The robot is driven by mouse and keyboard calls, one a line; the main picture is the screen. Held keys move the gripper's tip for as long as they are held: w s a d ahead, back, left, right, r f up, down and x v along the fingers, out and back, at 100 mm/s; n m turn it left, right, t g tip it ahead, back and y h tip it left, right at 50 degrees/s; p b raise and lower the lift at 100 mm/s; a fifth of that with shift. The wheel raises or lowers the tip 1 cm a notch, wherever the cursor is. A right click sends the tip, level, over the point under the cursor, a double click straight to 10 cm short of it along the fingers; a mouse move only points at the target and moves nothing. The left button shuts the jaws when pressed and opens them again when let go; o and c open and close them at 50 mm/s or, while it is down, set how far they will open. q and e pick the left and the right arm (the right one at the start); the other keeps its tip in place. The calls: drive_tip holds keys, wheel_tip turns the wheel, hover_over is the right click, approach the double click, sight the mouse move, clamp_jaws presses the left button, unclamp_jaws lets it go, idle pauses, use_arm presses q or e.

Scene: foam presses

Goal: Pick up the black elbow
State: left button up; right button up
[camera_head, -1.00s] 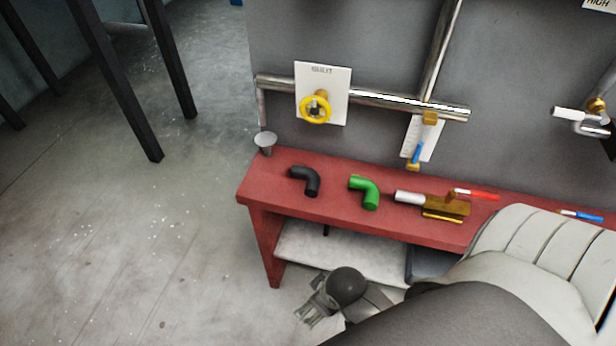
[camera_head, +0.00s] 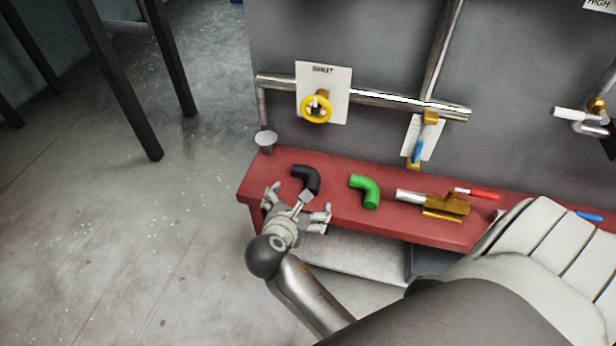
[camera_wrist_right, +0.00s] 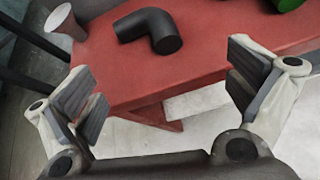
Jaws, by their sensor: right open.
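The black elbow (camera_head: 307,180) lies on the red bench, near its left end. In the right wrist view the black elbow (camera_wrist_right: 150,29) lies beyond the fingertips, whole and uncovered. My right gripper (camera_head: 298,202) is open and empty at the bench's front edge, just short of the elbow and apart from it. In the right wrist view the fingers of my right gripper (camera_wrist_right: 165,85) stand wide apart, with the bench edge and floor between them. My left gripper is not in view.
A green elbow (camera_head: 365,191) lies to the right on the red bench (camera_head: 335,208). A grey cup (camera_head: 265,141) stands at the bench's left end. A brass valve (camera_head: 447,206) lies further right. A yellow handwheel (camera_head: 317,109) is on the wall pipe above.

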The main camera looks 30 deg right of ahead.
sight(306, 174)
drive_tip(key=w+d, duration=0.1)
drive_tip(key=w+d+n, duration=0.1)
drive_tip(key=w, duration=0.1)
drive_tip(key=w+d+n, duration=0.1)
drive_tip(key=shift+w+d+f+h, duration=0.15)
drive_tip(key=shift+w+f+h, duration=0.25)
drive_tip(key=shift+t, duration=0.3)
drive_tip(key=shift+r+x, duration=0.1)
drive_tip(key=shift+x, duration=1.25)
drive_tip(key=shift+r+x, duration=0.15)
drive_tip(key=shift+x, duration=1.25)
drive_tip(key=shift+c, duration=0.3)
drive_tip(key=shift+r, duration=0.1)
drive_tip(key=c, duration=1.2)
